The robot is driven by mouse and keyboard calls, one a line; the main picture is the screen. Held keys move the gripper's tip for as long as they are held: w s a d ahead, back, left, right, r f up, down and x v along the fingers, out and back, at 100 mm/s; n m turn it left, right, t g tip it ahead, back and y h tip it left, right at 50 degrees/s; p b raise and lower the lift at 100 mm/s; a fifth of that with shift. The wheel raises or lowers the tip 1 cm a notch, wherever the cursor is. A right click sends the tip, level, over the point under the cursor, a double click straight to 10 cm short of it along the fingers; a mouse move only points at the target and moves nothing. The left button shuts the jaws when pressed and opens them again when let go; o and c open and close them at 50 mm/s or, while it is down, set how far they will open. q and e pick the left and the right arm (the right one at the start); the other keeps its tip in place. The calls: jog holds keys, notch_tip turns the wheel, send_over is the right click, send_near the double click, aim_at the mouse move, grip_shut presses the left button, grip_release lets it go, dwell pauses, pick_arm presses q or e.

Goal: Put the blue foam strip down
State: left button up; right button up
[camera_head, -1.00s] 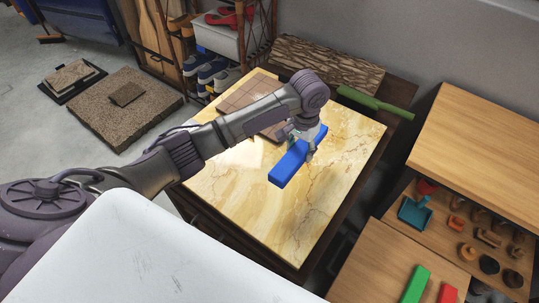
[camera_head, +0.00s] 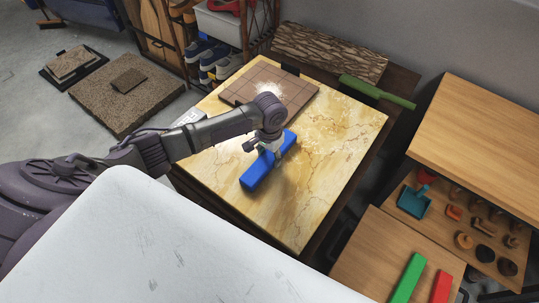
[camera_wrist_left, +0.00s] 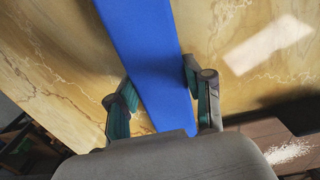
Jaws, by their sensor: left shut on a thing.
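The blue foam strip (camera_head: 258,172) is a long rectangular bar over the yellow marble-patterned tabletop (camera_head: 330,150). My left gripper (camera_head: 270,153) is shut on it near its middle, coming from above. In the left wrist view the strip (camera_wrist_left: 150,55) runs between the two fingers (camera_wrist_left: 158,95) and out of the top of the picture. The strip is low over the marble top; I cannot tell whether it touches it. My right gripper is not in view.
A brown tiled board (camera_head: 268,88) with white powder lies on the table's far part. Green (camera_head: 407,280) and red (camera_head: 441,287) strips lie on the wooden surface at right. The marble top's right part is clear.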

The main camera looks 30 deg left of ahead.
aim_at(270, 156)
pick_arm(q)
jog(key=o, duration=1)
jog(key=shift+f, duration=0.1)
jog(key=shift+o, duration=0.2)
notch_tip(270, 156, up, 12)
jog(key=shift+s, duration=0.1)
